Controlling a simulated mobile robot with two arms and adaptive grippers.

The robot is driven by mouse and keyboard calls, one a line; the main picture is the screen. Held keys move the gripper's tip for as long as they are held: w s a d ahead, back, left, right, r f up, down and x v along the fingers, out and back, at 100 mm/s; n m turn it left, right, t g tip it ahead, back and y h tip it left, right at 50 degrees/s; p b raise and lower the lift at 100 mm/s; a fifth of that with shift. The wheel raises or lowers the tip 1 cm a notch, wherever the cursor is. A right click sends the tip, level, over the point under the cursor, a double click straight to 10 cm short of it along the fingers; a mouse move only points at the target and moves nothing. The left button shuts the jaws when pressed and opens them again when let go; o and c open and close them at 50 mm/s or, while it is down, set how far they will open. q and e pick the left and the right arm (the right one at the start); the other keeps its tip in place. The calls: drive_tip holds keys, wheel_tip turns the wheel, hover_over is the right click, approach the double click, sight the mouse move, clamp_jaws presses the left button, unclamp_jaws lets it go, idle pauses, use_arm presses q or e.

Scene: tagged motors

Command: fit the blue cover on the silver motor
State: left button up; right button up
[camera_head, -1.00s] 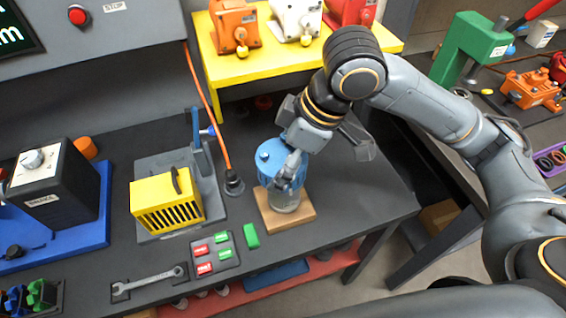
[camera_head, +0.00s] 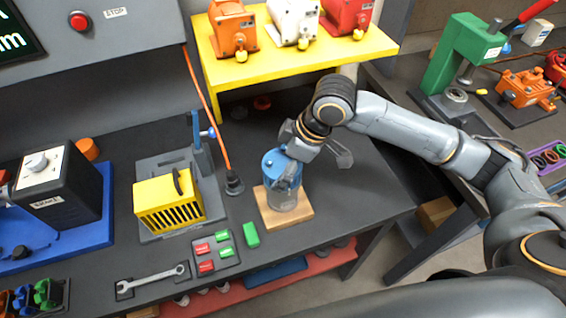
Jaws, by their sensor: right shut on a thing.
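The silver motor (camera_head: 284,198) stands upright on a square wooden board on the dark bench. The blue cover (camera_head: 272,160) is on top of the motor, lined up over it; the motor's grey lower body shows below its rim. I cannot tell whether the cover is fully down. My right gripper (camera_head: 293,153) reaches in from the upper right and is shut on the blue cover; its fingers partly hide the cover's right side. My left gripper is not in view.
A yellow shelf (camera_head: 300,52) with orange, white and red motors stands behind. A yellow vented box (camera_head: 168,203) is at left. A green block (camera_head: 251,235), red and green tags and a wrench (camera_head: 152,281) lie in front. Bench right of the board is clear.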

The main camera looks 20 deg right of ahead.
drive_tip(key=shift+f, duration=0.1)
drive_tip(key=o, duration=1.3)
drive_tip(key=shift+c, duration=0.2)
drive_tip(key=b+v, duration=0.1)
drive_tip(key=v, duration=1.1)
drive_tip(key=shift+s, duration=0.15)
